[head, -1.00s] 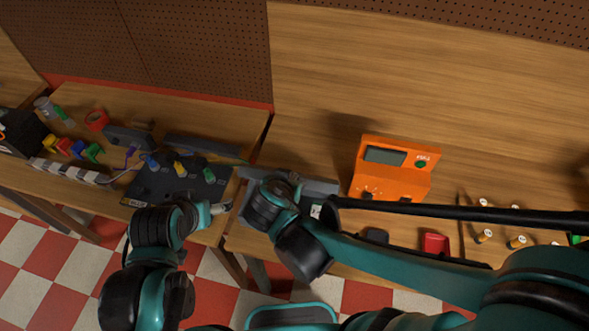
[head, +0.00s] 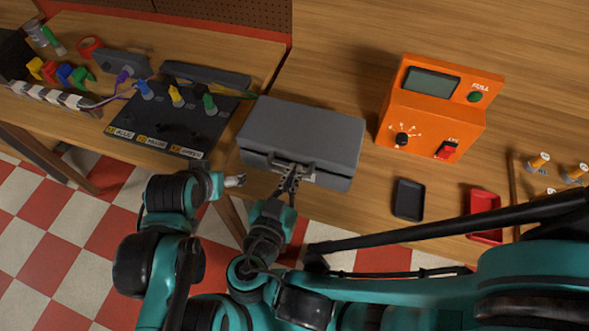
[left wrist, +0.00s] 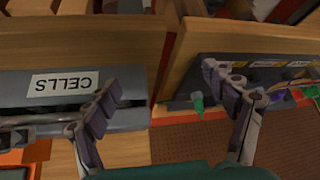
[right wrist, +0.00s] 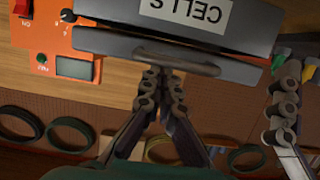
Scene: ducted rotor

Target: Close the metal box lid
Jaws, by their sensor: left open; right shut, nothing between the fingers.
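The grey metal box (head: 343,182) stands on the wooden table in the head view, its lid (head: 305,132) lying over it. A dark line shows between lid and body at the front; I cannot tell if the lid is fully seated. My right gripper (head: 289,176) is shut and empty at the front handle, its tips close to or touching it. In the right wrist view the shut fingertips (right wrist: 161,76) are just by the handle (right wrist: 180,56). My left gripper (head: 235,181) is open, left of the box's front. The box's CELLS label (left wrist: 62,85) shows in the left wrist view.
An orange meter (head: 440,105) stands right of the box. A black tray (head: 408,199) and a red tray (head: 484,214) lie in front of it. A dark board (head: 170,128) with coloured plugs is to the left. Bare table lies between box and meter.

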